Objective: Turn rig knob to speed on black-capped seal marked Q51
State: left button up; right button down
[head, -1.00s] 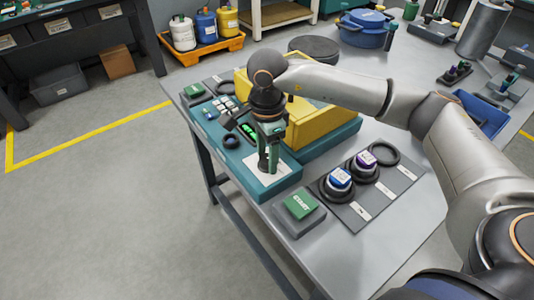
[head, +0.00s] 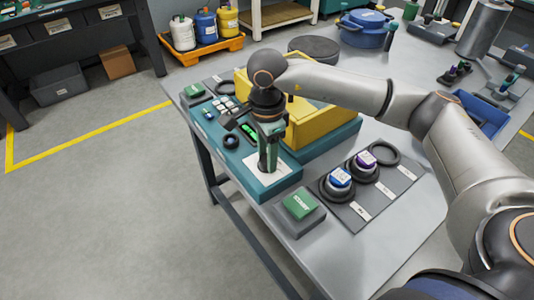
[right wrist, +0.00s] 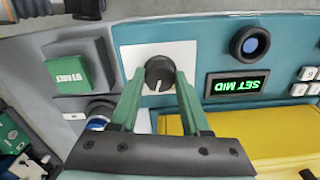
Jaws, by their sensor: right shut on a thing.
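My right gripper (head: 268,165) points down at the front end of the teal rig panel (head: 285,186), over a white plate. In the right wrist view its green fingers (right wrist: 160,76) stand on either side of the dark round rig knob (right wrist: 159,72) and are shut on it. The knob's white pointer line shows in that view; the head view hides the knob behind the fingers. The display (right wrist: 237,85) reads "SET MID" in green. No black-capped seal marked Q51 can be made out. My left gripper is not in view.
A green START button (head: 299,204) sits on a grey box near the table corner. A grey mat (head: 357,215) holds a blue-capped seal (head: 340,178), a purple-capped seal (head: 366,159) and a black ring (head: 384,153). The yellow housing (head: 310,122) stands behind the panel.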

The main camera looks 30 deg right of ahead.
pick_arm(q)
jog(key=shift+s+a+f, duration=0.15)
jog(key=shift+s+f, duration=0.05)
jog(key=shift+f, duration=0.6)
pick_arm(e)
jog(key=shift+f, duration=0.15)
jog(key=m, duration=0.7)
jog(key=c, duration=0.7)
grip_release()
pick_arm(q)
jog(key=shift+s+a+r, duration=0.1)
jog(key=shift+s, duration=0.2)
pick_arm(e)
jog(key=o, duration=0.7)
pick_arm(q)
jog(key=shift+p, duration=0.35)
pick_arm(e)
jog(key=shift+r, duration=0.2)
notch_tip(320, 180, up, 7)
jog(key=p, duration=0.4)
jog(key=shift+p, duration=0.3)
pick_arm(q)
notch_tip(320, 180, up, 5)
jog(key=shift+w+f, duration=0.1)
pick_arm(e)
jog(key=shift+s+a+f, duration=0.1)
